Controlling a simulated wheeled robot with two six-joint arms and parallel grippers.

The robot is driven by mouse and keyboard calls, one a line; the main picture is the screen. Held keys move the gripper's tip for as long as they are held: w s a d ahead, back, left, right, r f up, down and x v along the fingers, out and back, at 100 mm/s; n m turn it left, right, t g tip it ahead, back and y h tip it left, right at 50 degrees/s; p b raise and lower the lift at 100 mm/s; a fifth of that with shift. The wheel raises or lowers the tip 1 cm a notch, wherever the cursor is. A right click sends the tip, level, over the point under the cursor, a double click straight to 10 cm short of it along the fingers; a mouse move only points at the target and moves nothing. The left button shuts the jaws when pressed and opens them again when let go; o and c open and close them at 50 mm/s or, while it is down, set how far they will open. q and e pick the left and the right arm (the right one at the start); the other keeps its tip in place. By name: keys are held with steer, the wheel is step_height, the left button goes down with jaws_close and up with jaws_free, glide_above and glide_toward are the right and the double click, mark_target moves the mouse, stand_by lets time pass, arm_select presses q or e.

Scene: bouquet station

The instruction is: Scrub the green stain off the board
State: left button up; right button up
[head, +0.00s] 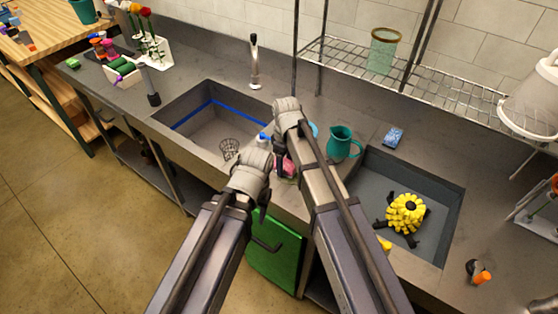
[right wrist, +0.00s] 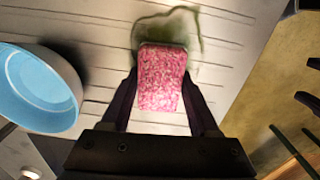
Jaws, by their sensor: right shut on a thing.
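A pink speckled sponge (right wrist: 160,80) is held between the fingers of my right gripper (right wrist: 160,105). In the head view the sponge (head: 289,166) shows as a pink patch beside my right gripper (head: 283,160). The pale grooved board (right wrist: 90,35) lies under it, and a murky green stain (right wrist: 172,25) shows beyond and beside the sponge's far end. The sponge hides part of the stain; I cannot tell whether it touches the board. My left gripper (head: 266,243) hangs in front of the counter, away from the board; its jaw opening is unclear.
A light blue bowl (right wrist: 42,85) stands left of the sponge. In the head view a teal pitcher (head: 341,143) stands right of my right arm. An empty-looking sink (head: 205,125) with a wire cup (head: 229,148) lies left.

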mark_target(297, 177)
steer(key=shift+s+d, duration=0.25)
steer(key=shift+d, duration=0.1)
steer(key=shift+s+d+f, duration=0.15)
steer(key=shift+s+d, duration=1.1)
steer(key=shift+d, duration=0.25)
steer(key=shift+s+d, duration=0.35)
steer(key=shift+d, duration=0.1)
steer(key=shift+s+d, duration=0.4)
steer(key=shift+d, duration=0.2)
steer(key=shift+s+d, duration=0.4)
steer(key=shift+d, duration=0.2)
steer(key=shift+a, duration=0.1)
